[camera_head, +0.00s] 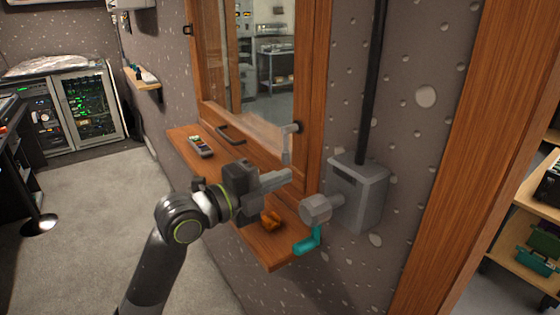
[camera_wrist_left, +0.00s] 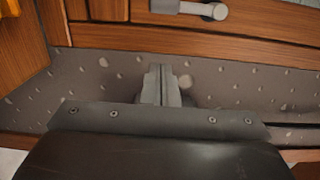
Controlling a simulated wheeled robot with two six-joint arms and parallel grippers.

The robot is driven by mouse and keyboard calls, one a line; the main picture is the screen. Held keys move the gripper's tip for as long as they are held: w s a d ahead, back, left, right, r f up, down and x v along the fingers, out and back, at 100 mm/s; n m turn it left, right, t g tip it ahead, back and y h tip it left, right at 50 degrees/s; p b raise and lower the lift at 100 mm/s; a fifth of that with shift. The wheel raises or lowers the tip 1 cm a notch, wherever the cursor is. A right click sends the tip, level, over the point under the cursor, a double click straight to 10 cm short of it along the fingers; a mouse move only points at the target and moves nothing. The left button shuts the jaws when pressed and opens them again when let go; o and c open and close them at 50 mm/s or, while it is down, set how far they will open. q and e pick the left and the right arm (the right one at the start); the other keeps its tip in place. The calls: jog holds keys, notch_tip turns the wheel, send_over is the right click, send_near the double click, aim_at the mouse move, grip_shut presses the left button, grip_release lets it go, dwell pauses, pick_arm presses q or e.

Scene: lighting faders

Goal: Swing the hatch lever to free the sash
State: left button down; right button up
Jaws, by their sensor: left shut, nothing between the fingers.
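The hatch lever (camera_head: 288,143) is a light grey handle on the right part of the wooden window frame, hanging down from a short pivot. A light grey handle, which looks like this lever (camera_wrist_left: 205,10), also shows at the top of the left wrist view, partly cut off. The sash (camera_head: 258,128) is a glazed panel in the wooden frame, with a dark pull handle (camera_head: 231,134) low on it. My left gripper (camera_head: 289,175) is shut and empty, its tips close below the lever's lower end in the head view. I cannot tell whether they touch. In the wrist view its fingers (camera_wrist_left: 161,82) are together, apart from the lever.
A wooden shelf (camera_head: 215,172) under the window carries a small handheld device (camera_head: 200,146) and an orange-brown lump (camera_head: 271,220).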

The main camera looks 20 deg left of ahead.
pick_arm(q)
jog(key=w+p, duration=0.1)
jog(key=w, duration=0.1)
jog(key=w+a+p, duration=0.1)
jog(key=w, duration=0.2)
jog(key=shift+a, duration=0.1)
dwell(0.4)
